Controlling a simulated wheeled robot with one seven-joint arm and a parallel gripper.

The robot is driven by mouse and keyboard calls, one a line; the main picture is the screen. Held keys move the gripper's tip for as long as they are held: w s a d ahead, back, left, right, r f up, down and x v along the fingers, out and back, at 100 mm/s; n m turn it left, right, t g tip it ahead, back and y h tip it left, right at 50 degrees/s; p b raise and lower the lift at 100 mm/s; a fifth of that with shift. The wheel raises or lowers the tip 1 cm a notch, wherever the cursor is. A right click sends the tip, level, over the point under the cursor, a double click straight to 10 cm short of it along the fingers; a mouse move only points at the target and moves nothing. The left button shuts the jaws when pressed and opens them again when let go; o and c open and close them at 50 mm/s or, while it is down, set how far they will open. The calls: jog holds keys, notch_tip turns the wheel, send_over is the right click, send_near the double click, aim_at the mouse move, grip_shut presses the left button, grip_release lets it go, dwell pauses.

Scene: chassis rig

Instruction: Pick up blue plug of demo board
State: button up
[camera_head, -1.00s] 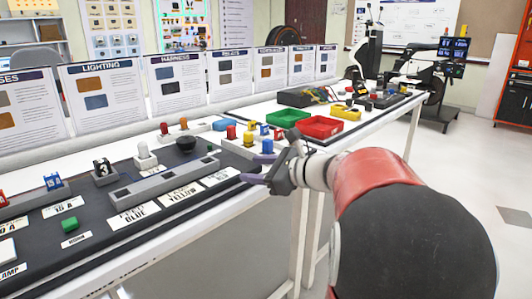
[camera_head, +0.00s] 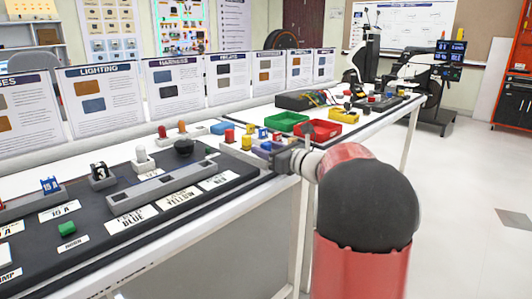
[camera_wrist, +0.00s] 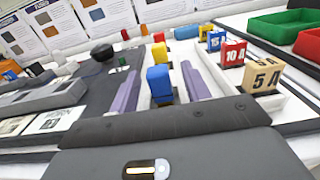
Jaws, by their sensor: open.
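The blue plug (camera_wrist: 159,84) is a small upright block in the wrist view. A yellow plug (camera_wrist: 160,52) and a red plug (camera_wrist: 158,37) stand in line behind the blue one. The blue plug's lower part is partly hidden by my gripper body.
Labelled fuse blocks, a tan 5 A (camera_wrist: 264,75) and a red 10 A (camera_wrist: 232,53), stand right of the fingers. Green (camera_head: 287,122) and red (camera_head: 320,129) trays lie farther back. Upright placards (camera_head: 100,100) line the back.

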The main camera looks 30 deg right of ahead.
jog(key=shift+w+a, duration=0.1)
jog(key=shift+w, duration=0.2)
grip_shut()
jog(key=shift+r, duration=0.1)
